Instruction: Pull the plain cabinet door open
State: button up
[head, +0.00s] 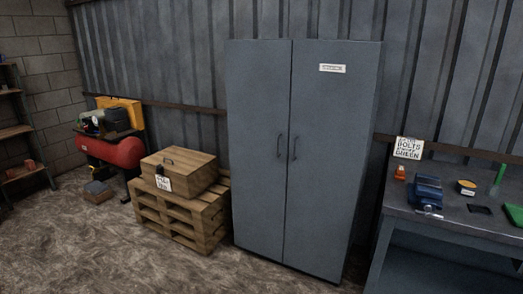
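A tall grey-blue two-door cabinet (365,150) stands against the corrugated wall in the middle of the head view. Its left door (256,190) is plain, with a dark vertical bar handle (279,146) near the centre seam. Its right door (322,200) carries a white label (332,68) near the top and has a matching handle (294,147) beside the seam. Both doors look shut. My gripper is not in view.
A wooden crate (195,168) sits on stacked pallets (170,215) left of the cabinet. A red compressor (110,150) stands farther left. A workbench (440,225) with a blue vise (427,190) and a sign (408,148) stands close on the right. Floor before the cabinet looks clear.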

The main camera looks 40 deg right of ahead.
aim_at(258, 73)
jog(key=i, duration=1)
jog(key=u, duration=0.15)
jog(key=k, duration=0.95)
jog(key=z, duration=0.15)
jog(key=i, duration=0.5)
